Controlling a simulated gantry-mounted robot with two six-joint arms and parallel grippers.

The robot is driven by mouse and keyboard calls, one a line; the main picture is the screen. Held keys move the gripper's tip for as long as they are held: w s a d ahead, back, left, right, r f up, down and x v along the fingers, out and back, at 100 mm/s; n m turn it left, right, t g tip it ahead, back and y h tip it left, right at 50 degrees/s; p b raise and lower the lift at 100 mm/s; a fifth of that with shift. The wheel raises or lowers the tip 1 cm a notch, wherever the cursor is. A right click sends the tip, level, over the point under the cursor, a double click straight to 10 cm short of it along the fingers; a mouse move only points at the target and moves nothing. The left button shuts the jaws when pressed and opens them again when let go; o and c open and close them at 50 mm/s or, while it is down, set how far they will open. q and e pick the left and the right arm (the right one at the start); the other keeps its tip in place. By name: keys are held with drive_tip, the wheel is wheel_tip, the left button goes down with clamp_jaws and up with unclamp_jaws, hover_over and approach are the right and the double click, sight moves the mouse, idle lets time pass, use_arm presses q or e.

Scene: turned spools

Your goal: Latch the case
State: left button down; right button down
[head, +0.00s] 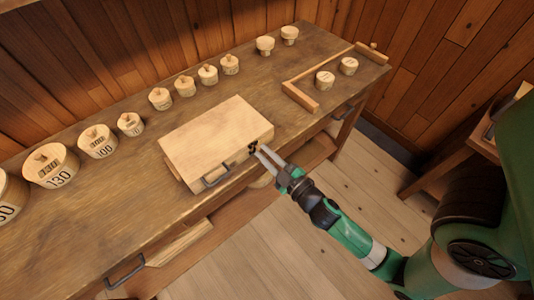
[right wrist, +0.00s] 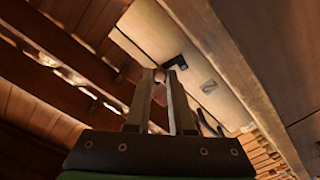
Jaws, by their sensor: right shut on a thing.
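The pale wooden case (head: 212,137) lies flat near the front edge of the workbench, its lid down. A dark carry handle (head: 217,180) is on its front side. A small dark latch (head: 253,147) sits at the front near the right corner; it also shows in the right wrist view (right wrist: 175,63). My right gripper (head: 261,152) reaches in from the lower right with its fingertips at the latch. Its narrow fingers (right wrist: 160,78) look shut on the latch, partly hidden by the fingertips. My left gripper is not in view.
Several numbered wooden spools (head: 98,142) stand in a row along the back of the workbench (head: 110,205). Drawer handles (head: 125,272) stick out below the front edge.

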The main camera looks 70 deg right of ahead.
drive_tip(key=shift+w+a+r+n, duration=0.1)
drive_tip(key=shift+a+r+n, duration=0.1)
drive_tip(key=shift+n, duration=0.5)
drive_tip(key=shift+w+a+r+n, duration=0.1)
drive_tip(key=shift+a+n, duration=0.05)
drive_tip(key=shift+n, duration=0.55)
drive_tip(key=c, duration=0.8)
unclamp_jaws()
drive_tip(key=shift+s+f, duration=0.1)
drive_tip(key=shift+f, duration=0.05)
drive_tip(key=shift+b+v, duration=2.95)
drive_tip(key=shift+v, duration=2.85)
